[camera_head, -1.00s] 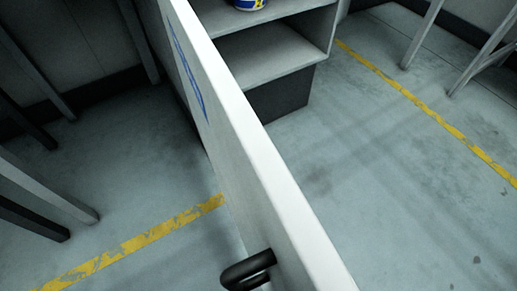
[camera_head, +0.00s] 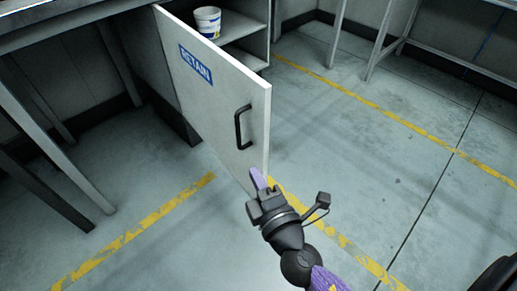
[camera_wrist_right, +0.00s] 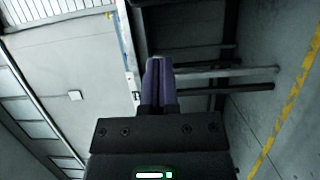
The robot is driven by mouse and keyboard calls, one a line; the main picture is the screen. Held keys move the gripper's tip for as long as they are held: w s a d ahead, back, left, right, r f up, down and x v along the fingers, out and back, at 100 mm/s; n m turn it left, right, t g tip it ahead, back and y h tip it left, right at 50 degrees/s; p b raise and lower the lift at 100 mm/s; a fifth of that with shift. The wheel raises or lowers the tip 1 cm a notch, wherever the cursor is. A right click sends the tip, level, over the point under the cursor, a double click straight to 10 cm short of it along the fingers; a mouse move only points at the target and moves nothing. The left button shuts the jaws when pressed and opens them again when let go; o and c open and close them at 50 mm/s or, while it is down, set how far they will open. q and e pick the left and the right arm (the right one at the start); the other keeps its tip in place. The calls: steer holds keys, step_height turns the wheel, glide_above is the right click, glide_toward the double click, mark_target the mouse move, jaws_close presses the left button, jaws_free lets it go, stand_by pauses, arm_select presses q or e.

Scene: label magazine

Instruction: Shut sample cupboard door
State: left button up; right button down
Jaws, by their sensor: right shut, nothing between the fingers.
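The cupboard door (camera_head: 213,98) is white, with a blue RETAIN label (camera_head: 196,65) and a black bar handle (camera_head: 239,127) near its free edge. It stands open, its outer face towards me in the head view. The cupboard's shelf (camera_head: 246,32) shows beyond it. My right gripper (camera_head: 258,179) is shut and empty, below the handle by the door's lower free corner. It overlaps the door there; I cannot tell whether they touch. Its purple fingers (camera_wrist_right: 159,72) are together in the wrist view. My left gripper is not in view.
A white tub (camera_head: 207,22) stands on the cupboard shelf. Bench legs (camera_head: 45,185) stand at the left, and a metal frame (camera_head: 385,45) at the upper right. The floor (camera_head: 400,150) right of the door is clear, with yellow lines.

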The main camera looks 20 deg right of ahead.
mark_target(257, 136)
steer(key=shift+w+d+f, duration=0.1)
steer(key=shift+w+d, duration=0.65)
steer(key=shift+w, duration=1)
steer(key=shift+w+d+r, duration=0.1)
steer(key=shift+w+d, duration=0.6)
steer(key=shift+w, duration=1.05)
steer(key=shift+w+d+f, duration=0.1)
steer(key=shift+w+d, duration=0.65)
steer(key=shift+w, duration=1)
steer(key=shift+d, duration=0.1)
